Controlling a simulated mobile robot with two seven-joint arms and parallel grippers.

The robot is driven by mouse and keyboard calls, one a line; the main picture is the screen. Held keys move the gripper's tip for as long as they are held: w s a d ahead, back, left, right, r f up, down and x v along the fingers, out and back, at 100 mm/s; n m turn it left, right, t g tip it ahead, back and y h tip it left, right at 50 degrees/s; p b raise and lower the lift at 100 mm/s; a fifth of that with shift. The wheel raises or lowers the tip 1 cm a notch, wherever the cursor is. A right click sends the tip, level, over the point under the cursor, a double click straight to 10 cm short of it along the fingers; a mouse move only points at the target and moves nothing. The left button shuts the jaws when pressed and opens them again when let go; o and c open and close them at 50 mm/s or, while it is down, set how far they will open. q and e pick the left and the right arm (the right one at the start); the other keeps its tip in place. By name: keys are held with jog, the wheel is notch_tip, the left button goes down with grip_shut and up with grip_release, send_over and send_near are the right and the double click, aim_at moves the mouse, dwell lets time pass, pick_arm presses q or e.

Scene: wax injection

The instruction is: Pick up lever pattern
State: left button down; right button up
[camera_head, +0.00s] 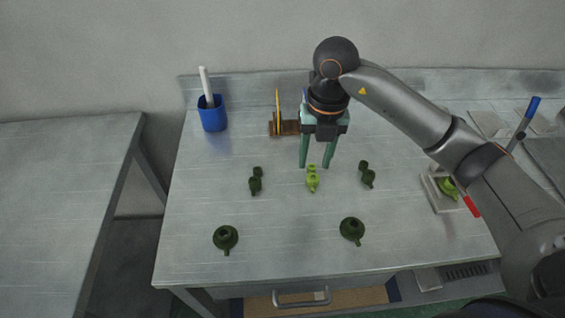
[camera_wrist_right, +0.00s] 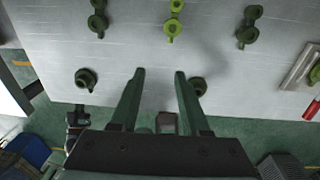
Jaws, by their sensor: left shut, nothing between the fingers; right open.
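A small light green pattern (camera_head: 312,181) with a knobbed shape lies near the table's middle; it also shows in the right wrist view (camera_wrist_right: 173,24). Dark green patterns of similar shape lie to its left (camera_head: 255,183) and right (camera_head: 368,176). Two round dark green patterns (camera_head: 226,238) (camera_head: 352,230) lie nearer the front edge. My right gripper (camera_head: 315,166) is open and empty, pointing down, its fingertips appearing just behind the light green pattern in the head view. Its height above the table is hard to judge. My left gripper is not seen.
A blue cup (camera_head: 212,119) with a white stick and a brown rack (camera_head: 284,128) with a yellow piece stand at the back. A metal holder (camera_head: 434,198) with a green piece sits at the right, by a red-tipped tool.

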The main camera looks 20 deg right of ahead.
jog(key=w+d, duration=0.1)
send_over(314, 189)
jog(key=shift+h, duration=0.4)
jog(key=f, duration=0.5)
jog(key=shift+s+a+f+p, duration=0.1)
jog(key=shift+s+f+p, duration=0.1)
jog(key=shift+f+p, duration=0.1)
jog(key=shift+w+f+p, duration=0.15)
jog(key=shift+f+p, duration=0.35)
jog(key=shift+f, duration=2.5)
jog(key=shift+c, duration=0.3)
grip_shut()
